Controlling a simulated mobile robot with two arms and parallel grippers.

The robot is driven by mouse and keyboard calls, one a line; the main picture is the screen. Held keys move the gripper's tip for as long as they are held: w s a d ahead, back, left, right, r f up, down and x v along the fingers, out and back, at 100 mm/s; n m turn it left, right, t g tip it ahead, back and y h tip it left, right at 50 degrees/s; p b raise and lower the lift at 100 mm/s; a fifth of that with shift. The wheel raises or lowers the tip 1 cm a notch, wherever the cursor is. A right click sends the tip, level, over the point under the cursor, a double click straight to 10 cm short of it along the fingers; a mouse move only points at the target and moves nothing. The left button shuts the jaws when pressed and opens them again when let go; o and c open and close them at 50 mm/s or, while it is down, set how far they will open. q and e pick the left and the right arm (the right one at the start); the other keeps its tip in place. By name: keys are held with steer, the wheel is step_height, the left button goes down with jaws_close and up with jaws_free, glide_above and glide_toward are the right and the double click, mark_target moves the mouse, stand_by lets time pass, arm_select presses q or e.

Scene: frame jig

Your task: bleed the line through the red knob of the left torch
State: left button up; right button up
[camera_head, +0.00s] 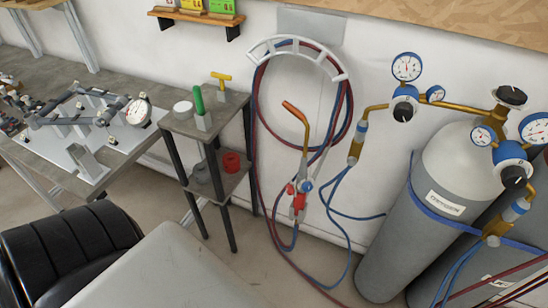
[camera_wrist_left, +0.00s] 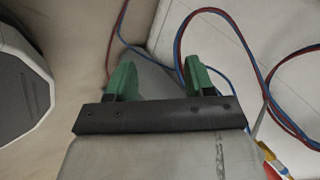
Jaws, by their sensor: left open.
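The left torch (camera_head: 302,165) hangs upright at the wall in the head view, with a bent copper-coloured tip pointing up and left. Its red knob (camera_head: 291,188) sits on the left of the valve body, with a blue knob (camera_head: 308,186) to its right. Red and blue hoses (camera_head: 292,238) run down from it. My left gripper (camera_wrist_left: 160,78) shows in the wrist view, its two green fingers apart and nothing between them. At that view's lower right edge is a cut-off yellow, blue and red part; I cannot tell what it is. My right gripper is not in view.
A hose rack (camera_head: 297,47) with coiled hoses is on the wall above. Gas cylinders (camera_head: 400,215) with gauges stand at right. A small stand (camera_head: 170,122) with a green item is left of the torch, beside a workbench (camera_head: 35,160). Floor shows between stand and cylinders.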

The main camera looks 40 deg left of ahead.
mark_target(287, 190)
arm_select(q)
steer(key=w+a+r+m+t+h+b, duration=0.2)
steer(key=w+a+r+m+t+b, duration=0.15)
steer(key=w+r+m, duration=0.45)
steer(key=w+a+r+m+t+h+b, duration=0.1)
steer(key=w+a+r+m+t+b, duration=0.1)
steer(key=w+r+m+t+b, duration=0.45)
steer(key=s+d+r+m+g+h+b, duration=0.2)
steer(key=d+r+m+h, duration=0.2)
steer(key=r+m, duration=0.5)
steer(key=s+d+r+m+g+h+b, duration=0.1)
steer(key=d+r+m+h+b, duration=0.1)
steer(key=d+r+m+h, duration=0.45)
steer(key=w+d+y+p, duration=0.1)
steer(key=w, duration=0.1)
steer(key=w+d+r+m, duration=0.1)
steer(key=w, duration=0.2)
steer(key=w+d+r+y+p, duration=0.1)
steer(key=w, duration=0.1)
steer(key=shift+w+r+m+y+p, duration=0.2)
steer(key=shift+w+m+y+p, duration=0.1)
steer(key=shift+w+y, duration=0.05)
steer(key=shift+w+d+f, duration=0.15)
steer(key=shift+w+d, duration=0.15)
steer(key=shift+w, duration=0.25)
steer(key=c, duration=0.9)
